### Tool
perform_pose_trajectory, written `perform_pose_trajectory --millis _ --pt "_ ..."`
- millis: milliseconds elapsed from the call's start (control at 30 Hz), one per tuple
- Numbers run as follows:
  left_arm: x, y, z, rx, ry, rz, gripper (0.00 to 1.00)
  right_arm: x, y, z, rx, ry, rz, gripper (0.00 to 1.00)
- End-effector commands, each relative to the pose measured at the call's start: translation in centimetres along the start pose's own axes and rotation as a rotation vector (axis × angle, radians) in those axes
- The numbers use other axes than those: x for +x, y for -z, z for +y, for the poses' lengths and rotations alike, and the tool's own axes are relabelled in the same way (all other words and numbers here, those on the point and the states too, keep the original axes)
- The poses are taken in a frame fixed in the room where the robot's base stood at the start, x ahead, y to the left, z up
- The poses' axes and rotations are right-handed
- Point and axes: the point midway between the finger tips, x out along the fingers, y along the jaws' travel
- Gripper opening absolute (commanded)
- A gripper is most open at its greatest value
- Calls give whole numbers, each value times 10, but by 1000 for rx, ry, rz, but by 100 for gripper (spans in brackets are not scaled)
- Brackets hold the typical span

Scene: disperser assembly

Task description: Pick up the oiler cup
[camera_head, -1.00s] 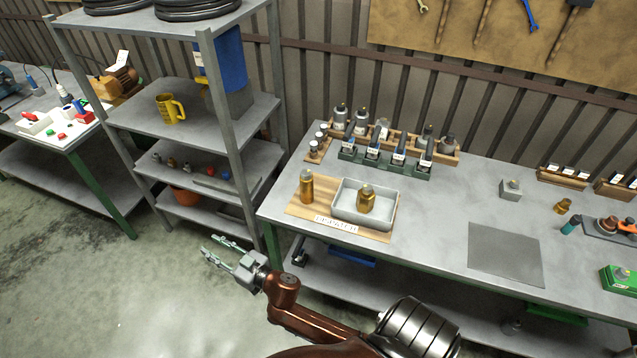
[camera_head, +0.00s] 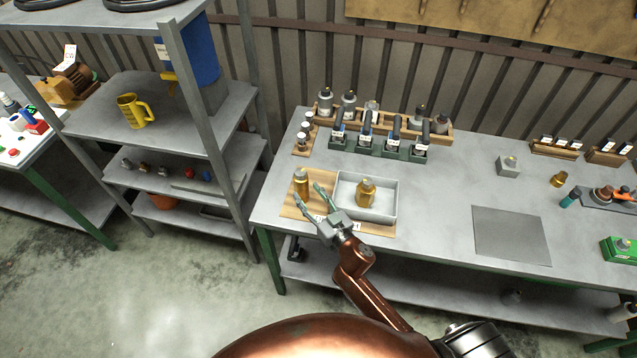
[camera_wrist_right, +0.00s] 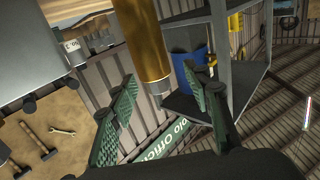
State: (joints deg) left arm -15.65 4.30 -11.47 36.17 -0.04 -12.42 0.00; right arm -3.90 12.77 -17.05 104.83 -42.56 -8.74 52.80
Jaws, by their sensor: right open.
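A tall brass cylinder (camera_head: 301,182), which looks like the oiler cup, stands upright on the wooden mat (camera_head: 288,211) at the left of the bench. My right gripper (camera_head: 309,196) is open over the mat, its two green-padded fingers reaching toward the cylinder. In the right wrist view the brass cylinder (camera_wrist_right: 146,38) shows large, with its narrow end between the open fingertips (camera_wrist_right: 160,80). I see no grip on it. A second, shorter brass cup (camera_head: 366,193) stands in a grey tray (camera_head: 393,206) just to the right. My left gripper is out of view.
Racks of bottles and dark parts (camera_head: 380,147) stand behind the tray. A grey shelf unit (camera_head: 190,110) with a yellow jug (camera_head: 134,110) is left of the bench. A grey plate (camera_head: 511,236) lies at right; the bench between is mostly clear.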

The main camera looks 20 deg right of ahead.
Motion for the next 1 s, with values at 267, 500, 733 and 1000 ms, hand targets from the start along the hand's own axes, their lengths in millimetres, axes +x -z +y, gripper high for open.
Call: perform_pose_trajectory --millis 267,500,733,1000 --pt "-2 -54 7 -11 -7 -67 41 26 -1 6 -1 -8 1 57" --pt "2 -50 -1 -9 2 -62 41 60 -4 12 -1 -9 1 57" --pt "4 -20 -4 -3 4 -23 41 72 -4 12 0 -9 0 57" --pt "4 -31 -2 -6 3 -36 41 72 -4 11 0 -8 1 49"
